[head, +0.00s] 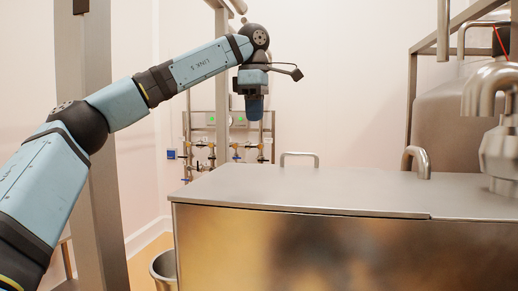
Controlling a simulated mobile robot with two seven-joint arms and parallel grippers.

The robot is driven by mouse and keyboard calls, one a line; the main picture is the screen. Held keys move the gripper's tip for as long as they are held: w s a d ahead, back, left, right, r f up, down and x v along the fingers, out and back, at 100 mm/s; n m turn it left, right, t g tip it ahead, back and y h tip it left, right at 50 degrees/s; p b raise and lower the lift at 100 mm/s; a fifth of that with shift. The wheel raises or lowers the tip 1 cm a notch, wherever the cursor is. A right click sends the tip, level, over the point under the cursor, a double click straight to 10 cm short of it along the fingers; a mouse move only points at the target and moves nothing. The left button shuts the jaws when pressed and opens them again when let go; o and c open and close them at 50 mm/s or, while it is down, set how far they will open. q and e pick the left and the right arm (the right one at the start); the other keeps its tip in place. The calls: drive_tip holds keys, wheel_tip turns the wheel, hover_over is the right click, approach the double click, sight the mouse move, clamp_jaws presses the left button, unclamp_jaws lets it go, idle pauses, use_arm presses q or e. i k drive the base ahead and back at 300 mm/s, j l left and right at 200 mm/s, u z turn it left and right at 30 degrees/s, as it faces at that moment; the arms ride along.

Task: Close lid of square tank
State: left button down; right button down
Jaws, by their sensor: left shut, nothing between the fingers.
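The square tank (300,250) is a large brushed-steel box across the lower right of the head view. Its steel lid (290,188) lies flat over the top, with a thin dark line under its front edge; I cannot tell whether it is fully seated. One bar handle (300,154) stands at the lid's far edge and a thicker curved handle (416,160) stands further right. My left gripper (255,116) hangs pointing down, above and beyond the lid's far left part, apart from both handles. It is shut and empty. My right gripper is out of view.
A steel pipe fitting (497,140) rises at the tank's right, before a rounded vessel (450,125). A valve panel (228,145) is on the back wall. A steel column (95,150) stands left; a bin (163,268) is beside the tank. The lid's top is clear.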

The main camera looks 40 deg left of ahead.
sight(316, 189)
drive_tip(key=i+j, duration=0.85)
drive_tip(key=j, duration=0.1)
